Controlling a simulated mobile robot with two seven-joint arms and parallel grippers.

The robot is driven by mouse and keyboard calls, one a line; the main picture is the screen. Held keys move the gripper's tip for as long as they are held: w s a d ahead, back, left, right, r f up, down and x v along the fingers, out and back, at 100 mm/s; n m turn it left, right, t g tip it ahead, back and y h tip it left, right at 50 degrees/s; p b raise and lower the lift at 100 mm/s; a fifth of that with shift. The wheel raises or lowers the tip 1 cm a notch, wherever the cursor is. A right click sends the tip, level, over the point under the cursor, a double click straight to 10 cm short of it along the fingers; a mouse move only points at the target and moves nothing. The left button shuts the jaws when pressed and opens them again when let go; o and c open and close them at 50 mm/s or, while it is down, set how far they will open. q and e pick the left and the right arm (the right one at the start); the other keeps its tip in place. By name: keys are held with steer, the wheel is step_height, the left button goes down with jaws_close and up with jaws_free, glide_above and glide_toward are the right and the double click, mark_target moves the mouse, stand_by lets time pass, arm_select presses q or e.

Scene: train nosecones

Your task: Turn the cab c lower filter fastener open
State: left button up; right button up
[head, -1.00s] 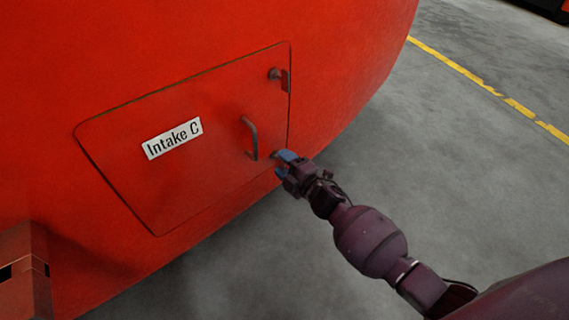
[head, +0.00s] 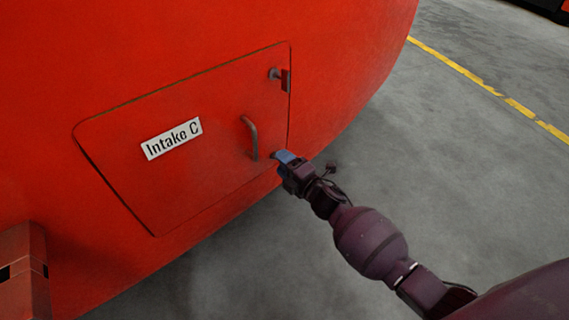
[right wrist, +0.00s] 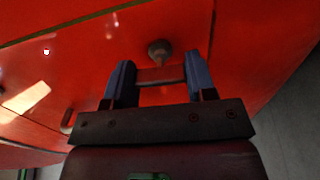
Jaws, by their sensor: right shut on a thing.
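The lower filter fastener (head: 274,155) sits at the lower right edge of the red door marked Intake C (head: 200,150). In the head view my gripper mostly hides it. In the right wrist view its round pivot (right wrist: 160,50) shows just beyond the fingertips, with its flat bar (right wrist: 160,76) crosswise between the fingers. My right gripper (head: 284,160) is shut on this bar; its blue fingers also show in the right wrist view (right wrist: 159,74). The upper fastener (head: 275,74) is at the door's upper right, its lever hanging down. My left gripper is not in view.
A curved door handle (head: 250,138) stands out from the door just left of my right gripper. A reddish-brown block (head: 22,270) is at the lower left. Grey floor (head: 450,150) with a yellow line lies clear to the right.

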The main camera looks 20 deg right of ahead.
steer(key=o, duration=0.9)
steer(key=shift+o, duration=0.2)
steer(key=p+v, duration=0.1)
steer(key=v, duration=0.9)
steer(key=shift+s, duration=0.4)
steer(key=shift+d, duration=0.15)
